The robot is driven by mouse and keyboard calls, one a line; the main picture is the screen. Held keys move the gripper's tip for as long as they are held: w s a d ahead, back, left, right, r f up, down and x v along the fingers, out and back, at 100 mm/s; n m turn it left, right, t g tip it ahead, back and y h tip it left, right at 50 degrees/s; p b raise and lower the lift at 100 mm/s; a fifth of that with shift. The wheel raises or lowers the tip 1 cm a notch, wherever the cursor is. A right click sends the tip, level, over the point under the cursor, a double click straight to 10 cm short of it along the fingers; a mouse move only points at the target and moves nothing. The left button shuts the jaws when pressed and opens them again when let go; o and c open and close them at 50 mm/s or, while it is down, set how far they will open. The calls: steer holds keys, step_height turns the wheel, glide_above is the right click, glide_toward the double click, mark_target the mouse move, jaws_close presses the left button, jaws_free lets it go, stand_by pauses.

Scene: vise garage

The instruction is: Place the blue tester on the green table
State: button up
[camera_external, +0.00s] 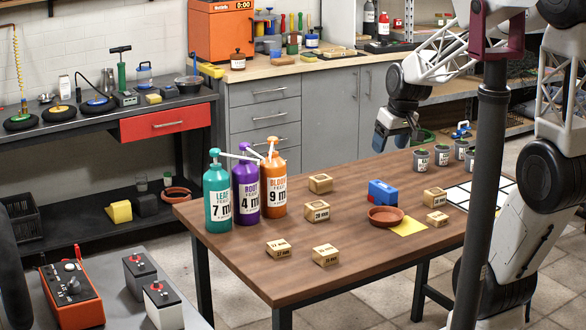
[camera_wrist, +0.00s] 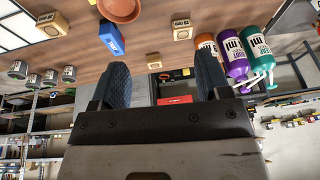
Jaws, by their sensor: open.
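A blue box (camera_external: 383,193) with a pale label rests on the brown wooden table (camera_external: 300,262), behind a terracotta saucer. It is the only blue thing there that could be the tester; I cannot tell for sure. It also shows in the wrist view (camera_wrist: 111,38), upper left. My gripper (camera_external: 399,140) hangs above the back of the wooden table, behind and apart from the blue box. In the wrist view my gripper (camera_wrist: 164,84) has its two dark fingers wide apart with nothing between them. I see no table that is clearly green.
Teal, purple and orange bottles (camera_external: 246,187) stand at the table's left. Several wooden blocks (camera_external: 325,254), the terracotta saucer (camera_external: 386,216), a yellow sheet (camera_external: 409,227) and small pots (camera_external: 420,160) share the table. An orange meter (camera_external: 72,296) sits on a grey surface, lower left.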

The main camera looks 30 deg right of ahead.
steer(key=w+d+f, duration=0.8)
steer(key=w+f, duration=0.1)
steer(key=w, duration=0.2)
steer(key=t, duration=0.1)
glide_toward(384, 186)
steer(key=shift+h, duration=0.4)
steer(key=x, duration=0.5)
steer(key=shift+w+a+r, duration=0.1)
steer(key=shift+x, duration=1.3)
steer(key=shift+x, duration=2.65)
steer(key=shift+a, duration=0.1)
steer(key=c, duration=1.2)
steer(key=shift+o, duration=0.2)
